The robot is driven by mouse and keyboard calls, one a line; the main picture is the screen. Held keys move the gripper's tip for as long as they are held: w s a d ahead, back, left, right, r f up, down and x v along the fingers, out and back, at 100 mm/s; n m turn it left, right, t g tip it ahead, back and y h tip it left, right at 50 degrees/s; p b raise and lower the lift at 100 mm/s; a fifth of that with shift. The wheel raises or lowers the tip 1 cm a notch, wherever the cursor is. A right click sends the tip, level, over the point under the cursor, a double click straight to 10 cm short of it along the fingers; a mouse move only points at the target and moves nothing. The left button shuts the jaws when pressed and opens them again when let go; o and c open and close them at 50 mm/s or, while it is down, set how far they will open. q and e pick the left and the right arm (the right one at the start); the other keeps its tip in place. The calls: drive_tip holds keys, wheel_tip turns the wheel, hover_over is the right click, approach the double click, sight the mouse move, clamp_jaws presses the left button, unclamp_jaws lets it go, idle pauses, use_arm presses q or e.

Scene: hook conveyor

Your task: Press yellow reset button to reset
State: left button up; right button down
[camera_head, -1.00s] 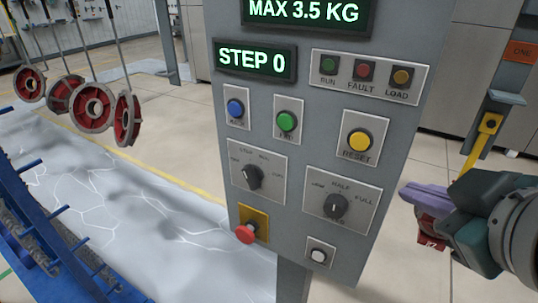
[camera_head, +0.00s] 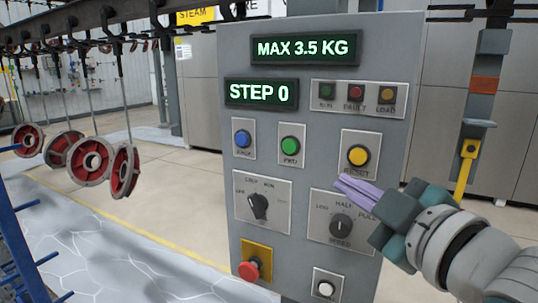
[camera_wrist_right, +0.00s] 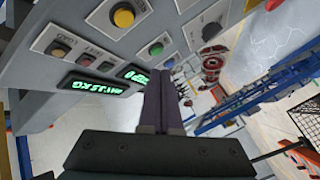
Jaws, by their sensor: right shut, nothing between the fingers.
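The yellow reset button (camera_head: 358,156) sits on a square plate marked RESET at the right of the grey control panel (camera_head: 215,200). It also shows in the right wrist view (camera_wrist_right: 123,17), near the top. My right gripper (camera_head: 340,184) is shut and empty, its purple fingers pointing left. In the head view its tips appear just below and left of the reset button, in front of the panel. In the right wrist view the closed fingers (camera_wrist_right: 158,72) appear apart from the button. My left gripper is not in view.
The panel also holds a blue button (camera_head: 242,139), a green button (camera_head: 290,145), two dials, a red emergency knob (camera_head: 248,270) and a white button (camera_head: 325,289). The display reads STEP 0. Red-and-grey wheels (camera_head: 120,171) hang from hooks at left.

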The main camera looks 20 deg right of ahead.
sight(350, 158)
drive_tip(key=shift+w+d+b, duration=0.45)
drive_tip(key=shift+w+d, duration=0.9)
drive_tip(key=shift+d, duration=0.2)
drive_tip(key=shift+w+d+b, duration=0.45)
drive_tip(key=shift+w+d, duration=0.85)
drive_tip(key=shift+d, duration=0.25)
drive_tip(key=shift+d, duration=0.1)
drive_tip(key=shift+w+d, duration=0.2)
drive_tip(key=shift+w, duration=0.05)
drive_tip(key=shift+w+d, duration=0.3)
drive_tip(key=shift+d, duration=0.05)
idle(0.4)
drive_tip(key=shift+s+a, duration=0.1)
drive_tip(key=shift+s+a+p, duration=0.4)
drive_tip(key=shift+s+a, duration=0.05)
drive_tip(key=shift+a, duration=0.1)
idle(0.3)
